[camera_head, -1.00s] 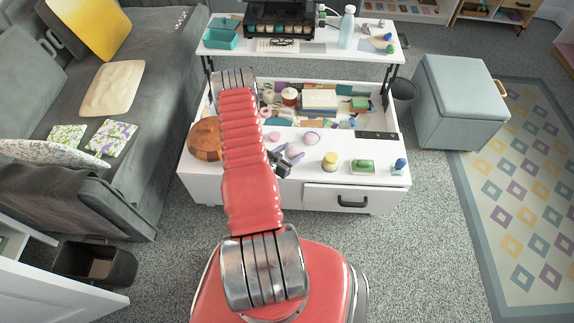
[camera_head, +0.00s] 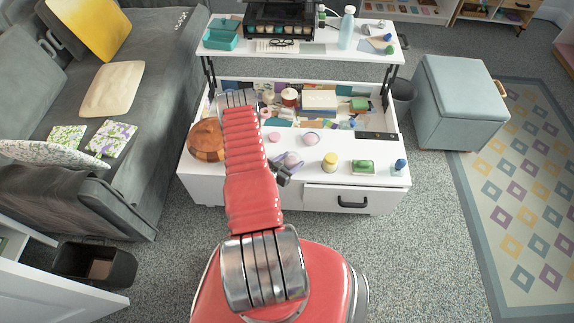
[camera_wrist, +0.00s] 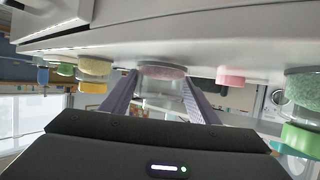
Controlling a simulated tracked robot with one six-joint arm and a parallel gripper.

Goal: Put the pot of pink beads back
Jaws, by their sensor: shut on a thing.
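The pot of pink beads (camera_wrist: 162,72) shows mauve-pink between my gripper's two lavender fingers in the wrist view, which looks upside down. My gripper (camera_head: 291,162) is shut on it above the front top of the white table (camera_head: 240,172). In the head view the fingers and the arm partly cover the pot. I cannot tell whether its base touches the table.
A wooden bowl (camera_head: 207,140) is at left. The table's open compartment behind is full of craft items. A dark flat bar (camera_head: 377,136) lies at right.

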